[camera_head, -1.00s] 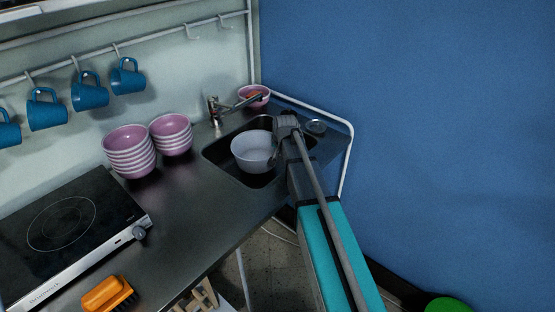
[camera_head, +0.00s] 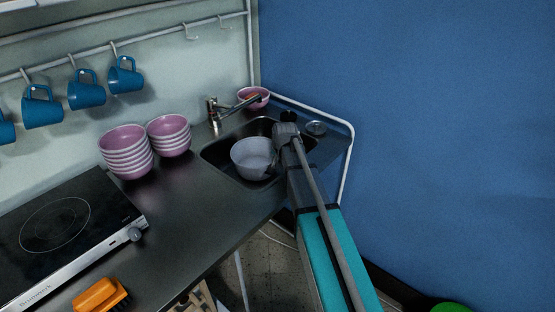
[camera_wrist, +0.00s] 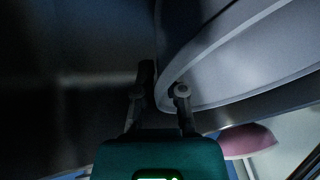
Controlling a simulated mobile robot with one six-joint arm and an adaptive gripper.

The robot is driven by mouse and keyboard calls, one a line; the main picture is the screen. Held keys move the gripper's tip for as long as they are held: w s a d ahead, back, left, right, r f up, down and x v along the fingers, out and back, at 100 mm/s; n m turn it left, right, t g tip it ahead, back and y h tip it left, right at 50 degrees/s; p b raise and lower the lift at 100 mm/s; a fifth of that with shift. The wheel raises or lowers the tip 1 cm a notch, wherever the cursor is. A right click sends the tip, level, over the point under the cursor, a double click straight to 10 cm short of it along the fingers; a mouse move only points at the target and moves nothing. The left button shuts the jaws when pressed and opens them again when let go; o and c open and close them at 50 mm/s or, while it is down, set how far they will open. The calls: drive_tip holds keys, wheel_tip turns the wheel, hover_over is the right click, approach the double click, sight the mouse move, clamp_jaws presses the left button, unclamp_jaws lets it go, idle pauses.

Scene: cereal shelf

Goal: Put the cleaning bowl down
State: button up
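The cleaning bowl, a pale grey-white round bowl (camera_head: 250,157), is inside the sink basin (camera_head: 224,150) in the head view. My gripper (camera_head: 275,160) is at the bowl's right side. In the wrist view the bowl (camera_wrist: 235,55) fills the upper right, and its rim passes between the two fingers of my gripper (camera_wrist: 165,85), which are close together on the bowl's edge. One finger is on each side of the wall. The bowl's underside is hidden, so I cannot tell whether it touches the basin floor.
A tap (camera_head: 214,113) stands behind the sink. A small pink bowl (camera_head: 254,97) is in the back corner. Stacked pink bowls (camera_head: 127,155) and a hob (camera_head: 55,225) are to the left. A blue wall (camera_head: 430,130) bounds the right. Bare counter (camera_head: 185,215) lies left of the sink.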

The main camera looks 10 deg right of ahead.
drive_tip(key=shift+o, duration=1.1)
drive_tip(key=shift+r, duration=0.15)
drive_tip(key=shift+r+p, duration=0.1)
drive_tip(key=shift+p, duration=0.2)
drive_tip(key=p+v, duration=1)
drive_tip(key=v, duration=0.2)
drive_tip(key=shift+p, duration=0.35)
drive_tip(key=s+a+f+n+g, duration=0.1)
drive_tip(key=s+a+n+g, duration=0.1)
drive_tip(key=s, duration=0.9)
drive_tip(key=s+a+f+n+g, duration=0.1)
drive_tip(key=s+n+g, duration=0.2)
drive_tip(key=s, duration=0.8)
drive_tip(key=shift+s+a+n, duration=0.25)
drive_tip(key=shift+a+n, duration=0.1)
drive_tip(key=shift+n, duration=0.15)
